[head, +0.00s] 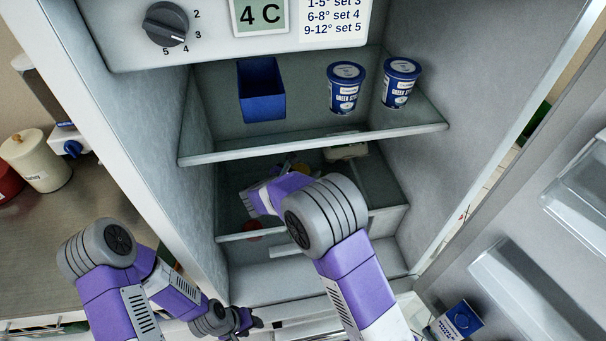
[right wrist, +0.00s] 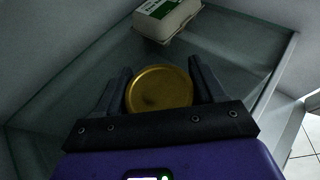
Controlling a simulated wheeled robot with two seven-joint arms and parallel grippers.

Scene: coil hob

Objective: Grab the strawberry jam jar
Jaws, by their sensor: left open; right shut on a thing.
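A jar with a round gold lid (right wrist: 160,90) is between the fingers of my right gripper (right wrist: 160,72) in the right wrist view. My right gripper is shut on it, inside the fridge below the upper glass shelf. The jar's label and sides are hidden, so I cannot read whether it is strawberry jam. In the head view my right wrist and arm cover most of the jar. My left gripper (head: 247,322) is open and empty, low in front of the fridge.
An egg carton (head: 346,150) sits behind the jar; it also shows in the right wrist view (right wrist: 166,18). The upper shelf (head: 310,143) above my right arm holds a blue bin (head: 261,92) and two yogurt tubs (head: 345,88). The fridge door stands open at right.

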